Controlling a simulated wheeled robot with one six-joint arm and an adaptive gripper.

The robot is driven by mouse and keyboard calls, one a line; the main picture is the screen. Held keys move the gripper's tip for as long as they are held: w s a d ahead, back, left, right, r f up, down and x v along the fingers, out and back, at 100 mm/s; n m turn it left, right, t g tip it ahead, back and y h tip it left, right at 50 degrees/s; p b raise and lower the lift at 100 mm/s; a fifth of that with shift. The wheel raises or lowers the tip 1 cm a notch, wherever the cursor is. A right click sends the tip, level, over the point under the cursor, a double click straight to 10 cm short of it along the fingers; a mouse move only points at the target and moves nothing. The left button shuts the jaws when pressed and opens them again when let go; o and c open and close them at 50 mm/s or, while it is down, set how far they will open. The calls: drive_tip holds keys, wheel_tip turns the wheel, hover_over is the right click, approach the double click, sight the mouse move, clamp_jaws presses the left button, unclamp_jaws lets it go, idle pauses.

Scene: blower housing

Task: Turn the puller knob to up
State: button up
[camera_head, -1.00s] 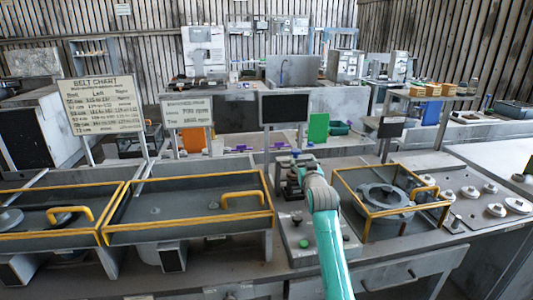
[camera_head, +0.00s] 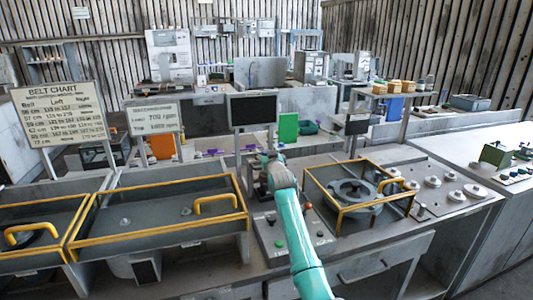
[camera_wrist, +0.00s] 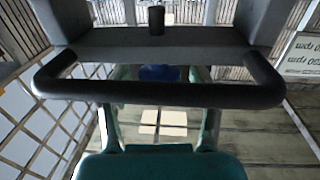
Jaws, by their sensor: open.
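My gripper (camera_head: 262,168) is at the end of the teal arm in the head view, over the back of a grey control box (camera_head: 262,262). Its fingers are small and partly hidden by my wrist there. In the wrist view dark grey gripper parts fill the top, with a dark bar across and a short dark cylinder in the middle; I see nothing held. The control box has a small dark knob (camera_head: 271,219), a green button (camera_head: 280,243) and a red button. I cannot tell which part is the puller knob; it may be hidden behind my arm.
A yellow-framed guard (camera_head: 335,212) around a round grey housing (camera_head: 352,191) stands close right of my arm. A dark screen (camera_head: 251,109) stands behind the gripper. Round knobs (camera_head: 433,181) sit on the right-hand panel.

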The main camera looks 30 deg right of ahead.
drive_tip(key=shift+w+d, duration=0.15)
drive_tip(key=shift+w, duration=0.15)
drive_tip(key=c, duration=1.2)
drive_tip(key=shift+o, duration=0.2)
drive_tip(key=shift+n+t+y, duration=0.4)
drive_tip(key=shift+n+y, duration=0.3)
drive_tip(key=shift+y, duration=0.5)
drive_tip(key=shift+d+n+y, duration=0.1)
drive_tip(key=shift+n+y, duration=1.05)
drive_tip(key=shift+y, duration=0.6)
drive_tip(key=shift+n+y, duration=1.15)
drive_tip(key=shift+y, duration=0.6)
drive_tip(key=shift+n+g+y, duration=0.3)
drive_tip(key=shift+n+y, duration=1)
drive_tip(key=shift+y, duration=0.6)
drive_tip(key=shift+n+g+y, duration=0.3)
drive_tip(key=shift+n+y, duration=0.2)
drive_tip(key=shift+y, duration=0.2)
